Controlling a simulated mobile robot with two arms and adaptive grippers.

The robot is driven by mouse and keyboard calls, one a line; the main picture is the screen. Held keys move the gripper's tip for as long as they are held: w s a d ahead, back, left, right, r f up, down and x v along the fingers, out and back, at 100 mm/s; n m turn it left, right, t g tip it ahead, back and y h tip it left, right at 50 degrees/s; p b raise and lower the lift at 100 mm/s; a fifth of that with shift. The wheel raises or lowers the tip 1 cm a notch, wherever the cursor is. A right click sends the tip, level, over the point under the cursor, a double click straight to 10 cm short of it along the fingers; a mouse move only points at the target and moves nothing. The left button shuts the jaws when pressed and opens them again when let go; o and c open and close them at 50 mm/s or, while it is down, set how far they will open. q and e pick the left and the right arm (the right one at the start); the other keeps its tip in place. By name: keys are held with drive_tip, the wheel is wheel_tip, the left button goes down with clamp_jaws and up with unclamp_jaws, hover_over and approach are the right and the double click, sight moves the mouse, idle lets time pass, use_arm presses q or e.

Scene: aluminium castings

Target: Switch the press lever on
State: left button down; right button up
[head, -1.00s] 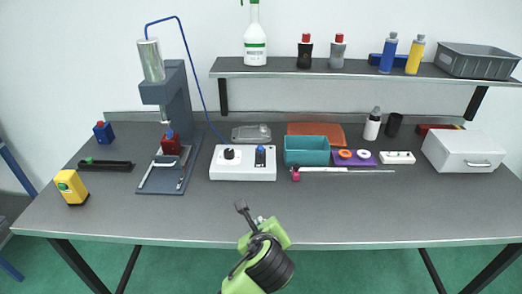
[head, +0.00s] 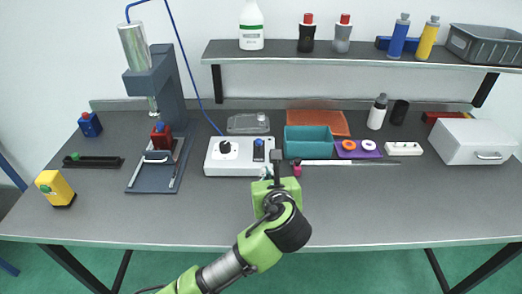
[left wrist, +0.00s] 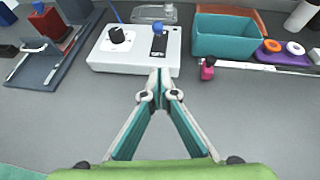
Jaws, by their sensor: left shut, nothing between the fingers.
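The white control box (head: 212,168) stands on the bench and also shows in the left wrist view (left wrist: 105,60). Its blue-knobbed lever (head: 258,142) sits in a black slot plate. In the left wrist view the blue knob (left wrist: 157,29) is at the plate's far end. A black dial (left wrist: 117,35) is left of it. A blue hose runs from the box to the grey press (head: 167,88). My left gripper (head: 268,171) is shut and empty at the box's front edge, apart from the lever. Its fingertips (left wrist: 159,92) meet below the box in the wrist view. My right gripper is out of view.
A purple tray (head: 345,154) with rings lies farther right. A shelf (head: 340,59) with bottles hangs behind. The front bench is clear.

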sight(260, 145)
use_arm(q)
drive_tip(key=x, duration=0.8)
drive_tip(key=shift+w+a+f+p, duration=0.1)
drive_tip(key=shift+w+p, duration=0.1)
drive_tip(key=shift+p, duration=0.15)
drive_tip(key=shift+w+a+r+p, duration=0.1)
drive_tip(key=shift+w+r+p, duration=0.1)
drive_tip(key=shift+w, duration=0.45)
drive_tip(key=shift+w+a+r+p, duration=0.1)
drive_tip(key=shift+w+r+p, duration=0.1)
drive_tip(key=shift+w, duration=0.4)
drive_tip(key=shift+w+a+r+p, duration=0.1)
drive_tip(key=shift+w+r, duration=0.1)
drive_tip(key=shift+w, duration=0.45)
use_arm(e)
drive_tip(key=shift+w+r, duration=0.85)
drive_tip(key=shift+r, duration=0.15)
use_arm(q)
drive_tip(key=shift+r, duration=0.1)
drive_tip(key=shift+w+r+p, duration=0.2)
drive_tip(key=shift+p, duration=0.35)
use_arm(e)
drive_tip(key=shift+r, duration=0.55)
